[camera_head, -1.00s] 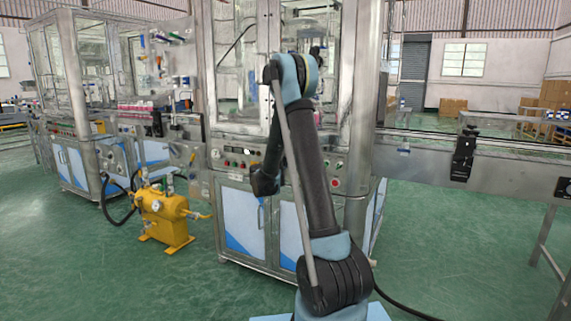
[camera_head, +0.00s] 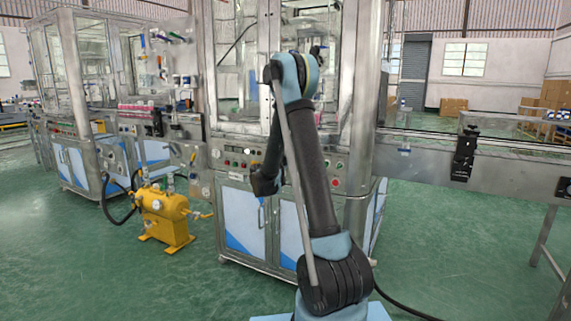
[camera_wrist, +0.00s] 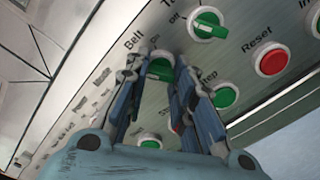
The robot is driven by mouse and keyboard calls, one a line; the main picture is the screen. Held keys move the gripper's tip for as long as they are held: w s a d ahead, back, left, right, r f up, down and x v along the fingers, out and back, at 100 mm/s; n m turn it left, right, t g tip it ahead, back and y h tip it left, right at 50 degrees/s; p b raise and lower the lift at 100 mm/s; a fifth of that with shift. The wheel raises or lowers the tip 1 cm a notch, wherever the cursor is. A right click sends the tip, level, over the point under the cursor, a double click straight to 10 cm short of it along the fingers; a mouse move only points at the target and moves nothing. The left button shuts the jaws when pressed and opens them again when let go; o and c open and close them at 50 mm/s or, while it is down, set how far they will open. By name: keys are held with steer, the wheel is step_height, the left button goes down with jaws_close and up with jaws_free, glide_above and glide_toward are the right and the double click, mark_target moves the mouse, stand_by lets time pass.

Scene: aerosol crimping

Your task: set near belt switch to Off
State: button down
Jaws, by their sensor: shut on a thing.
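The near belt switch (camera_wrist: 160,69) is a green rotary knob under the "Belt" label on the grey control panel (camera_wrist: 105,75) in the wrist view. My gripper (camera_wrist: 159,66) is shut on it, with one blue-grey finger on each side of the knob. The fingers cover much of the knob and the marks around it, so I cannot tell which position it points to. In the head view my arm reaches to the machine's control panel (camera_head: 238,151), and the fingertips and the switch are hidden there.
Another green rotary switch (camera_wrist: 208,24) sits close to the right, with a red Reset button (camera_wrist: 271,59) and a green button (camera_wrist: 224,96) nearby. A yellow tank (camera_head: 165,215) stands on the floor at left. A conveyor (camera_head: 415,160) runs to the right.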

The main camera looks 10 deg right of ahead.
steer(key=c, duration=1.4)
jaws_free()
steer(key=shift+o, duration=0.2)
steer(key=v, duration=1.2)
steer(key=shift+d, duration=0.1)
steer(key=s+d+m+g+y, duration=0.1)
steer(key=s+d+m+g, duration=0.35)
steer(key=s+d, duration=0.4)
steer(key=s+d+m+g+y, duration=0.2)
steer(key=s+d+m+g, duration=0.25)
steer(key=s, duration=0.75)
steer(key=s+a+f+m+g+y, duration=0.1)
steer(key=s+a+f+m+y, duration=0.1)
steer(key=s, duration=0.7)
steer(key=s+a+f+m+g+y, duration=0.1)
steer(key=s+a+f+m+y, duration=0.1)
steer(key=s+f, duration=0.3)
steer(key=s+a+f+m+g+y, duration=0.1)
steer(key=s+a+f+m+y, duration=0.1)
steer(key=s, duration=1.1)
steer(key=shift+a+f+m+y, duration=0.15)
steer(key=shift+f+m+y, duration=0.65)
steer(key=shift+f+m, duration=0.1)
